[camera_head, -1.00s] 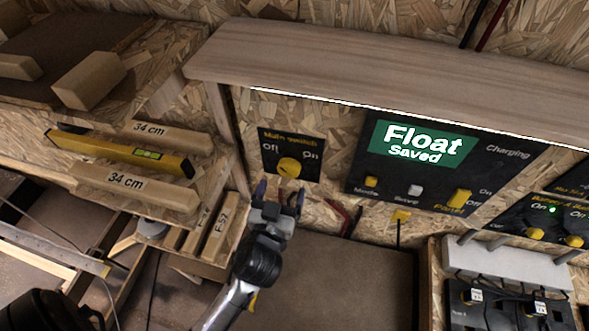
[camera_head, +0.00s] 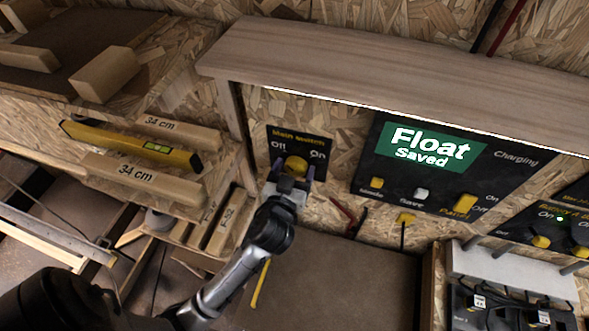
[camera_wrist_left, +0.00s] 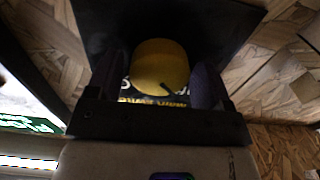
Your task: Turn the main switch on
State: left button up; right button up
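The main switch is a yellow round knob (camera_head: 296,166) on a black panel (camera_head: 318,143) marked "Off" at left and "On" at right. My left gripper (camera_head: 292,175) is at the knob, with its fingers open on either side of it. In the left wrist view the knob (camera_wrist_left: 159,67) sits between the two dark fingers (camera_wrist_left: 160,85), with gaps at its sides. A dark mark on the knob points toward the lower right in that view. The lower part of the knob is hidden by the gripper in the head view. My right gripper is not seen.
A wooden shelf (camera_head: 390,80) juts out above the panels. A charging panel with a green "Float Saved" screen (camera_head: 430,146) is to the right. Wooden blocks and a yellow level (camera_head: 130,146) lie on shelves at left. A brown surface (camera_head: 330,285) lies below.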

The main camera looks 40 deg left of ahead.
pick_arm(q)
jog(key=c, duration=0.7)
jog(key=shift+r+m+p, duration=0.2)
jog(key=shift+m+p, duration=1.2)
jog(key=shift+m, duration=0.3)
jog(key=m+p, duration=0.1)
jog(key=m, duration=0.1)
jog(key=shift+m+p, duration=0.3)
jog(key=shift+p, duration=0.1)
jog(key=m+p, duration=0.3)
jog(key=m, duration=0.3)
jog(key=shift+p, duration=0.3)
jog(key=m+p, duration=0.1)
jog(key=m, duration=0.2)
jog(key=shift+f+m, duration=0.1)
jog(key=shift+m, duration=0.2)
jog(key=shift+f+m+p, duration=0.1)
jog(key=shift+m+p, duration=0.65)
jog(key=shift+m, duration=0.45)
